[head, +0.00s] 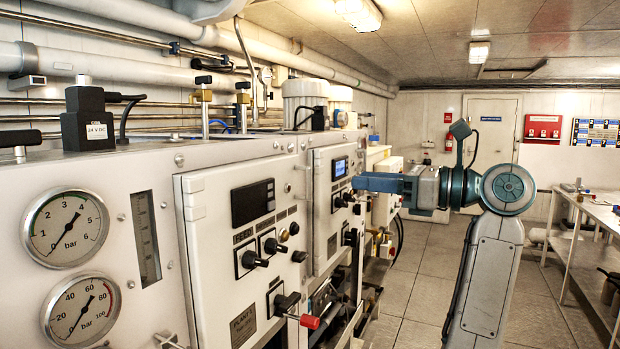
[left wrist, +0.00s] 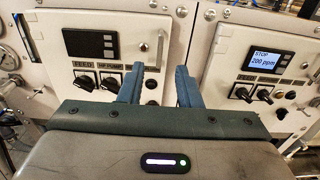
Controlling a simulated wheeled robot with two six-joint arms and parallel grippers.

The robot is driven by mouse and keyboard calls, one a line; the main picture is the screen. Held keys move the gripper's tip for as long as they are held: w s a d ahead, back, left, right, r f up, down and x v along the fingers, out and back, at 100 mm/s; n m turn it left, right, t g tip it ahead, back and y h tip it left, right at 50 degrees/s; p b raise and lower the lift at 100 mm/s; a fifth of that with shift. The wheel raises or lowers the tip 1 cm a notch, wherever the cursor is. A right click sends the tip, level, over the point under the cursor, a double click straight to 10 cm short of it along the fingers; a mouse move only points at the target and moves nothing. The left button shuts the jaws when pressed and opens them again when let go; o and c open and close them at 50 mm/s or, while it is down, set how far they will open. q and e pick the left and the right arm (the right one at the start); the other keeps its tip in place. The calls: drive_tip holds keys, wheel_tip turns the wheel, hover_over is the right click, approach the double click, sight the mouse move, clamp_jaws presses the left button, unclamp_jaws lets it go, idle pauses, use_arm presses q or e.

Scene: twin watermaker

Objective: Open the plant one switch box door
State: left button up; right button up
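The plant one switch box door (head: 222,207) is a pale panel with a dark display, black selector switches and a PLANT 1 plate (head: 243,325). It looks shut. It also shows at the left in the left wrist view (left wrist: 75,66). A slim upright bar, apparently its handle (left wrist: 160,48), stands near its right edge. My left gripper (head: 358,183) has blue fingers pointing toward the panels. In the left wrist view the fingers (left wrist: 157,76) are apart with nothing between them; the bar lies beyond the gap, and contact is not visible. My right gripper is not in view.
A second switch box (head: 333,205) with a lit display stands right of the first. Two gauges (head: 66,228) are at the left. The floor (head: 400,290) before the panels is open; a bench (head: 590,215) stands at right.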

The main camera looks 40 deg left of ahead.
sight(311, 175)
use_arm(q)
drive_tip(key=p+x, duration=0.2)
drive_tip(key=x, duration=0.7)
drive_tip(key=shift+a+r+p, duration=0.1)
drive_tip(key=shift+p, duration=0.25)
drive_tip(key=shift+s+a, duration=0.2)
drive_tip(key=shift+a, duration=0.3)
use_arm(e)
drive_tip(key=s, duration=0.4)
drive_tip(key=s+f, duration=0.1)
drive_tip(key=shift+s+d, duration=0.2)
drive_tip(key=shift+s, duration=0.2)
use_arm(q)
clamp_jaws()
